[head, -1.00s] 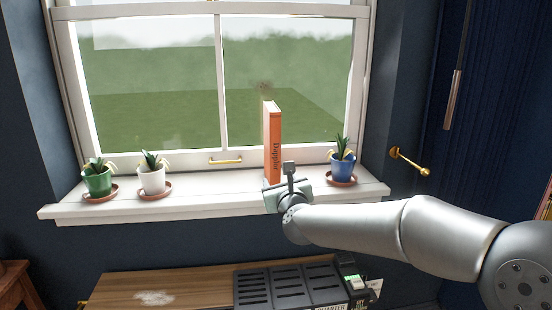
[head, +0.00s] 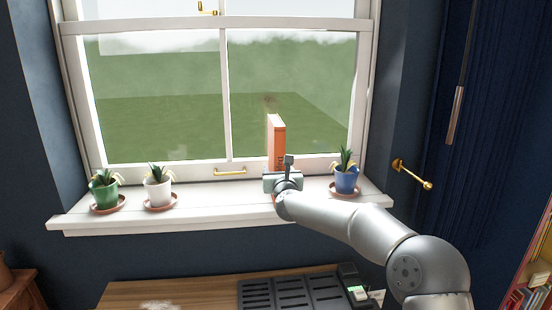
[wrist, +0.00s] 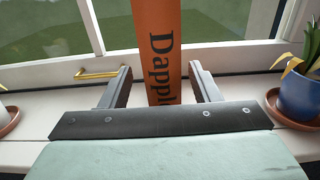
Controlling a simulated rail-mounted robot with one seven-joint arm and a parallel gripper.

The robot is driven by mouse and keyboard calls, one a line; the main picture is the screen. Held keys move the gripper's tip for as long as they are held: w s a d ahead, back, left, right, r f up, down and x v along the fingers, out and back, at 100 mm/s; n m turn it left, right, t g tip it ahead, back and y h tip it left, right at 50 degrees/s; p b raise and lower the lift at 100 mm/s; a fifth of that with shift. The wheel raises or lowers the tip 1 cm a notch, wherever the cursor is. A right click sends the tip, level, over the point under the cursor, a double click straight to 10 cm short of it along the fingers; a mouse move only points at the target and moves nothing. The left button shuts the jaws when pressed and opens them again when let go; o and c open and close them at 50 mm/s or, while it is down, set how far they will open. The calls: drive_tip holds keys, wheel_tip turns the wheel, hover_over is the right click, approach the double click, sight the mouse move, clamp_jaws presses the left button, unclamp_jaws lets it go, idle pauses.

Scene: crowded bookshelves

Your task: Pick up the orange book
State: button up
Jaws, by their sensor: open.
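The orange book (head: 277,142) stands upright on the white window sill, its spine facing me, with dark lettering on it. In the wrist view the book (wrist: 158,45) rises between the two fingers of my gripper (wrist: 160,88). The fingers are open, one on each side of the spine, with a gap visible on both sides. In the head view my gripper (head: 282,180) is in front of the lower part of the book and hides it.
A blue pot (head: 347,181) with a plant stands on the sill to the right. A white pot (head: 158,191) and a green pot (head: 105,196) stand to the left. The window (head: 226,95) is behind. A wooden surface with a black rack (head: 300,290) is below.

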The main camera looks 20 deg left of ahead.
drive_tip(key=p+x, duration=0.1)
drive_tip(key=x, duration=0.3)
drive_tip(key=shift+w+f+p, duration=0.1)
drive_tip(key=shift+w+p, duration=0.1)
drive_tip(key=shift+p, duration=0.1)
clamp_jaws()
drive_tip(key=shift+r, duration=0.3)
